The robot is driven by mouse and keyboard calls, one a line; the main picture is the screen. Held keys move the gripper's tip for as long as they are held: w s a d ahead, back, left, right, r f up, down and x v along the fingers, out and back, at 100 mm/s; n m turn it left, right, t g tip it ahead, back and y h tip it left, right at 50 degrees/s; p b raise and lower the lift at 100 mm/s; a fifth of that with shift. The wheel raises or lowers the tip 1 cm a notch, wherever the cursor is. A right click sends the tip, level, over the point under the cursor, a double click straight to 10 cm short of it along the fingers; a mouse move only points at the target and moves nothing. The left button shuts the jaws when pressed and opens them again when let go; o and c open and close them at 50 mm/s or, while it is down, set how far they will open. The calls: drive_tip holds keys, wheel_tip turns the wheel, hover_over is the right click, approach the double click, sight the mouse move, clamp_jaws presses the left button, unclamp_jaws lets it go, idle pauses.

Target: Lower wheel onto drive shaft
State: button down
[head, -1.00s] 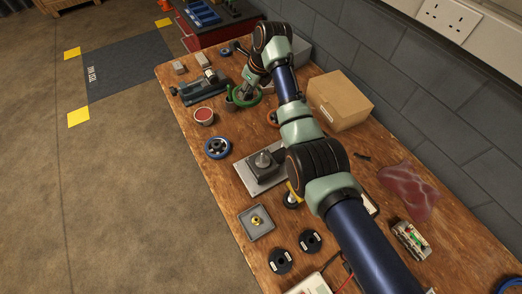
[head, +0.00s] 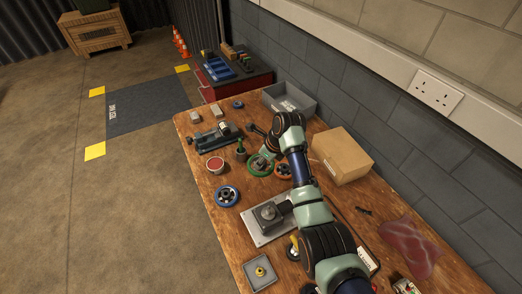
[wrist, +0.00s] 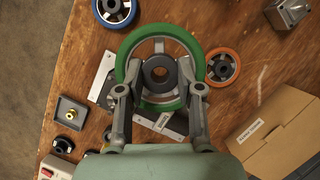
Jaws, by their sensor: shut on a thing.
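A green-rimmed wheel with a dark hub (wrist: 157,72) is held by my gripper (wrist: 160,90). In the head view the green wheel (head: 260,166) is in the air beyond the motor block. The grey motor block with an upright shaft stub (head: 268,211) stands on a light metal plate (head: 252,229). The wheel and shaft look apart.
A blue wheel (head: 227,196) and an orange wheel (head: 284,170) lie nearby. A red-topped tin (head: 215,165), a vise (head: 215,136), a cardboard box (head: 342,157) and a grey bin (head: 288,101) stand around. A small tray with a brass part (head: 248,283) lies in front.

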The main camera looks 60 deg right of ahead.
drive_tip(key=s+a+n+y+p, duration=0.1)
drive_tip(key=s+a+n+p, duration=0.2)
drive_tip(key=s+a+p, duration=0.65)
drive_tip(key=b, duration=0.4)
hover_over(270, 208)
wheel_tip(270, 208, down, 4)
drive_tip(key=shift+f, duration=0.2)
drive_tip(key=shift+f+b, duration=0.9)
drive_tip(key=shift+f, duration=2.05)
idle(1.8)
drive_tip(key=c, duration=0.7)
unclamp_jaws()
drive_tip(key=shift+c, duration=0.3)
drive_tip(key=shift+c, duration=1.4)
